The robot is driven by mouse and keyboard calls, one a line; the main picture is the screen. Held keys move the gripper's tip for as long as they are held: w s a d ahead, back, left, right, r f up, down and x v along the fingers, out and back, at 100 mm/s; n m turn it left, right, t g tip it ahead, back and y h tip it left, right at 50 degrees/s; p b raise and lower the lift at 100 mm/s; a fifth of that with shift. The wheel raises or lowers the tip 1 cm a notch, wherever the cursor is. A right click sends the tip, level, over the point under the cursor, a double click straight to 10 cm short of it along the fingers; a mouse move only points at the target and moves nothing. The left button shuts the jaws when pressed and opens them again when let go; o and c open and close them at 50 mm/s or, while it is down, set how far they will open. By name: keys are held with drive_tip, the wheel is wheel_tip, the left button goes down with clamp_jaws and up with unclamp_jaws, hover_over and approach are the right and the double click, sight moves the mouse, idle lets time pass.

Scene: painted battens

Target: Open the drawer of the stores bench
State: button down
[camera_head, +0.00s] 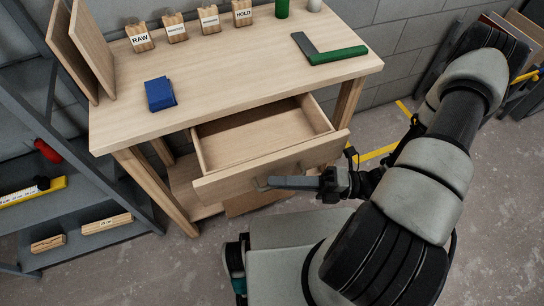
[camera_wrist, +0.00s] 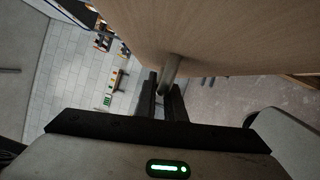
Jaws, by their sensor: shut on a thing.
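The stores bench (camera_head: 240,85) is a light wood table with a drawer (camera_head: 255,145) under its top. The drawer stands pulled out, and its empty inside shows. My gripper (camera_head: 268,183) is at the drawer front, on its bar handle. In the wrist view the handle (camera_wrist: 171,70) runs between the fingers of my gripper (camera_wrist: 164,90), close to the wooden drawer front (camera_wrist: 210,35). The fingers are shut on the handle. In the head view the fingers hide most of the handle.
On the bench top are a blue folded cloth (camera_head: 160,94), a green-handled square (camera_head: 330,50) and several labelled wooden blocks (camera_head: 140,38). A grey shelf rack (camera_head: 80,215) stands at the left. Bare concrete floor (camera_head: 140,275) lies in front of the bench.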

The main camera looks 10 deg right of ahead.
drive_tip(key=shift+s+d, duration=0.15)
drive_tip(key=shift+s, duration=0.35)
drive_tip(key=shift+s+d, duration=0.15)
drive_tip(key=shift+s, duration=0.35)
drive_tip(key=c, duration=1.8)
unclamp_jaws()
drive_tip(key=shift+c, duration=0.2)
drive_tip(key=s+d+f, duration=0.1)
drive_tip(key=d, duration=1.6)
drive_tip(key=shift+s+d, duration=0.2)
drive_tip(key=shift+s, duration=0.2)
